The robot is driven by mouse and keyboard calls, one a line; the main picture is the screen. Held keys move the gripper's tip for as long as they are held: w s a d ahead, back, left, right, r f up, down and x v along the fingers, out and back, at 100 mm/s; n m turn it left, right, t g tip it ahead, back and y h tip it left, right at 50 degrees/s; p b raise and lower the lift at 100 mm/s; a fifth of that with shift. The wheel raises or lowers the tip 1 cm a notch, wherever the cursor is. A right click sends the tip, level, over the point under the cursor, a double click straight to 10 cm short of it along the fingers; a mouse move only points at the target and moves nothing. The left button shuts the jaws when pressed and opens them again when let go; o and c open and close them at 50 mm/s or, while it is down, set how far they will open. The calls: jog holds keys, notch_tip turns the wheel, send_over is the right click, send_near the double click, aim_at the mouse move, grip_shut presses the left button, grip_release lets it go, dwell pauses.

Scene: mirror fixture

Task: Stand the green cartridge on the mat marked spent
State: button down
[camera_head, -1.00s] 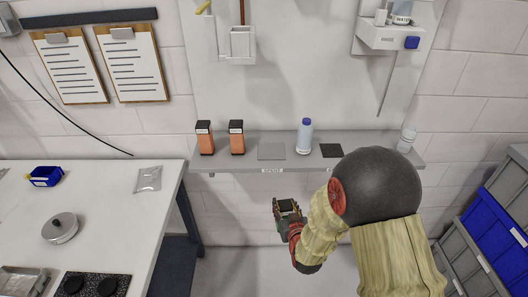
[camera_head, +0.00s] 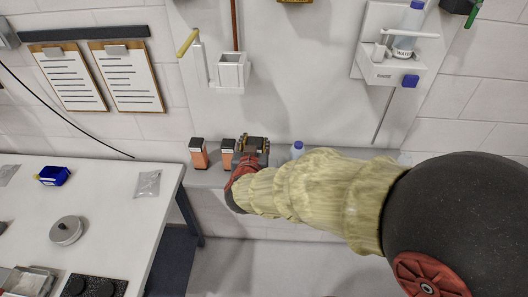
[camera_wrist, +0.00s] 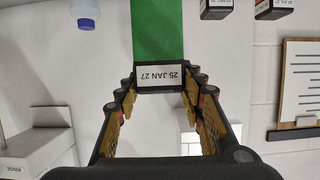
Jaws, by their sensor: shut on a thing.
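The green cartridge (camera_wrist: 158,30) shows in the wrist view, with a white label reading 25 JAN 27 upside down at its near end. My gripper (camera_wrist: 160,95) is shut on that end, one finger on each side. In the head view my gripper (camera_head: 253,144) is at the wall shelf, just right of two orange cartridges. The green cartridge is hidden there behind my gripper. The mat marked spent is not visible now; my gripper and forearm cover that stretch of shelf. I cannot tell whether the cartridge touches anything below it.
Two orange dark-topped cartridges, left (camera_head: 198,155) and right (camera_head: 228,155), stand on the shelf close to my gripper. A white wall bracket (camera_head: 230,72) is above. A white table (camera_head: 120,205) is at left.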

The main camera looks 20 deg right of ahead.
jog(key=w+d+f, duration=0.2)
jog(key=w+f, duration=0.3)
jog(key=f, duration=0.1)
jog(key=w+d+f+b, duration=0.1)
jog(key=w+d+f, duration=0.2)
jog(key=w+f, duration=0.3)
jog(key=shift+d+f+b, duration=0.2)
jog(key=shift+d+b, duration=0.1)
jog(key=shift+w, duration=0.1)
jog(key=shift+f, duration=0.25)
jog(key=c, duration=1.1)
grip_release()
jog(key=shift+c, duration=0.2)
jog(key=shift+r, duration=0.1)
